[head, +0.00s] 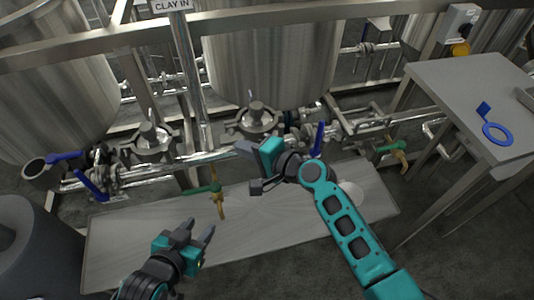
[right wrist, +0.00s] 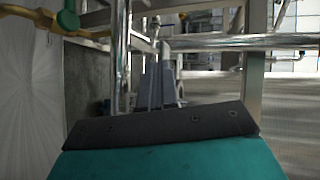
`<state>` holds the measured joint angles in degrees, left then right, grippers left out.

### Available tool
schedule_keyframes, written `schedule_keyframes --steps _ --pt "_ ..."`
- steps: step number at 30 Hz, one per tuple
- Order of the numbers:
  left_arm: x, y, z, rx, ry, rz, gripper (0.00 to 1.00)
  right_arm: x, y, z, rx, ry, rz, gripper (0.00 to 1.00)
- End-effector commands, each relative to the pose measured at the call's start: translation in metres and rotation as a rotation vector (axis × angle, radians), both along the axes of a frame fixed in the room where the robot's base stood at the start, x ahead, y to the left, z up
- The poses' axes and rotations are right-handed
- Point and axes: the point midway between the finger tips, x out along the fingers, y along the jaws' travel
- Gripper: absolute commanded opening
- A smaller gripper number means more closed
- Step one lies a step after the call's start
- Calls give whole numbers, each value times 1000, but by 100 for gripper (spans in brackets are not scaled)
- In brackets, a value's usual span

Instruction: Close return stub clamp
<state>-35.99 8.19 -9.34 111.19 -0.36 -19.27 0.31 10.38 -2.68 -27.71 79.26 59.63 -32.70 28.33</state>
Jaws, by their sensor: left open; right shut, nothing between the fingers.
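Steel pipework with several fittings runs below the tanks; I cannot tell which fitting is the return stub clamp, or whether it is open. My right gripper (head: 246,148) is in front of the pipe below the middle tank's bottom fitting (head: 258,118) and hides part of the pipe. In the right wrist view its fingers (right wrist: 156,75) are together with nothing between them, pointing toward steel pipes (right wrist: 122,60). I cannot tell whether they touch anything. My left gripper (head: 199,230) is open and empty, above the pale platform and apart from the pipes.
A brass tap with a green handle (head: 216,189) sticks out over the platform (head: 130,235); it also shows in the right wrist view (right wrist: 68,20). Blue valve handles (head: 318,136) stand along the pipe. A steel table (head: 450,90) with a blue ring tool (head: 497,133) is at right.

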Motion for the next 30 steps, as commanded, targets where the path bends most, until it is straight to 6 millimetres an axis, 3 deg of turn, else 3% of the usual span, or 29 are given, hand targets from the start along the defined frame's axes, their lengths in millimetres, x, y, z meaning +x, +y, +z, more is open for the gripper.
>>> schedule_keyframes --steps 15,26,30 --pt "0 0 15 0 0 0 43 -54 -79 29 -4 1 0 0" --pt "1 0 16 -1 -3 0 43 -65 -97 34 -6 0 -2 0" --pt "3 0 17 -1 -6 1 43 -71 -108 18 -94 -50 -30 0"
